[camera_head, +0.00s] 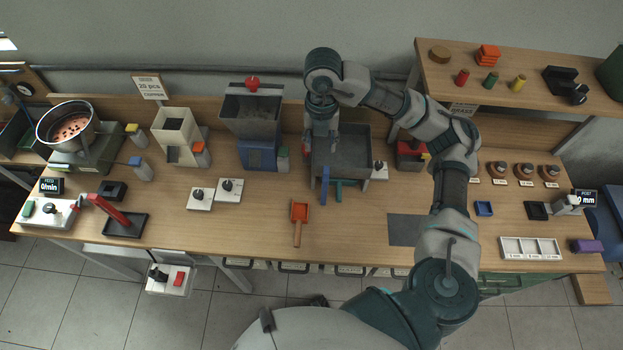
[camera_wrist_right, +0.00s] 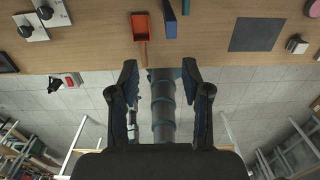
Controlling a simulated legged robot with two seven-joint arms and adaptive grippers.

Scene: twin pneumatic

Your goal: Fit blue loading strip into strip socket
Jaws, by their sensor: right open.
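A thin blue strip (camera_head: 325,178), likely the blue loading strip, stands out at the front of a grey bin on the bench. It also shows in the right wrist view (camera_wrist_right: 169,18), near the top edge and beyond my fingertips. A teal piece (camera_head: 338,188) is just right of it. I cannot tell which part is the strip socket. My right gripper (camera_head: 321,150) hangs above the bin's left side, behind the strip in the head view. In the right wrist view its fingers (camera_wrist_right: 160,72) are spread and empty, apart from the strip. My left gripper is not seen.
The grey bin (camera_head: 356,150) stands close to my right gripper. An orange scoop (camera_head: 299,212) lies left of the strip. A dark mat (camera_head: 405,229) lies to the right. A blue-fronted hopper (camera_head: 252,115) stands to the left. Bench space around the scoop is clear.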

